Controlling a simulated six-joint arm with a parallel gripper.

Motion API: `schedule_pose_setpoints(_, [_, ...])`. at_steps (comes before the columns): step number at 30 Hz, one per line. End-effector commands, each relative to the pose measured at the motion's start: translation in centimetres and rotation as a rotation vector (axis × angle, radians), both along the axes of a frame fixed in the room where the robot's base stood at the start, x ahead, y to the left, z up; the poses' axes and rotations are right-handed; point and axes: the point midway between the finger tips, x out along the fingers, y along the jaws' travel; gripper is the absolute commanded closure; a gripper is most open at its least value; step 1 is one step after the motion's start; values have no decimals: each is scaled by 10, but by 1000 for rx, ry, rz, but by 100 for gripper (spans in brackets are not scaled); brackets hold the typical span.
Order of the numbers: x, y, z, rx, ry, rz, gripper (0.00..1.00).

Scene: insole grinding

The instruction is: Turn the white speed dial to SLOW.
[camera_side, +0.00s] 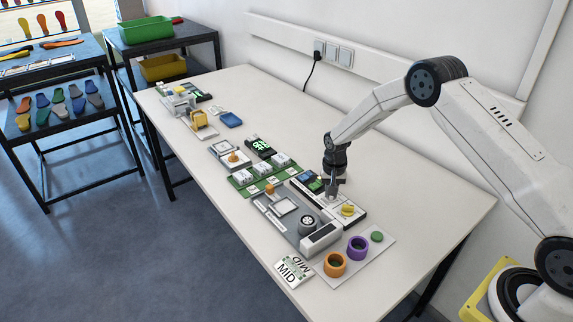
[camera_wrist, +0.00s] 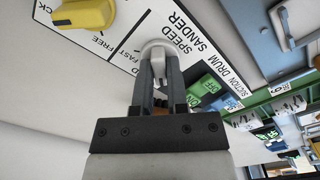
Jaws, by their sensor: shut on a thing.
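The white speed dial (camera_wrist: 157,53) sits on a white panel (camera_wrist: 128,50) lettered DRUM SANDER and SPEED. My gripper (camera_wrist: 158,68) is shut on the dial's raised grip, one finger on each side, in the wrist view. The word FAST is printed just left of the dial. The word SLOW is not visible, and I cannot tell which mark the dial points to. In the side view my gripper (camera_side: 333,190) is down at the panel beside the yellow knob, and it largely hides the dial.
A yellow knob (camera_wrist: 84,14) stands near the dial, by FREE and a partly cut-off LOCK label. Orange (camera_side: 335,264) and purple (camera_side: 357,248) rings stand at the table's near end.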

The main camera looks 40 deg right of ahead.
Motion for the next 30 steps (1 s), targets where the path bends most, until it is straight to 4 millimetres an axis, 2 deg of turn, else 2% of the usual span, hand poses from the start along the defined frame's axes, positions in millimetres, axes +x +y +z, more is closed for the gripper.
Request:
schedule_pose_setpoints(4, [0, 0, 0, -1, -1, 103, 100])
schedule_pose_setpoints(5, [0, 0, 0, -1, -1, 106, 76])
schedule_pose_setpoints(6, [0, 0, 0, 0, 0, 103, 63])
schedule_pose_setpoints(7, [0, 0, 0, 0, 0, 102, 56])
schedule_pose_setpoints(20, [0, 0, 3, 0, -1, 98, 56])
schedule_pose_setpoints(30, [0, 0, 21, 0, 0, 98, 56])
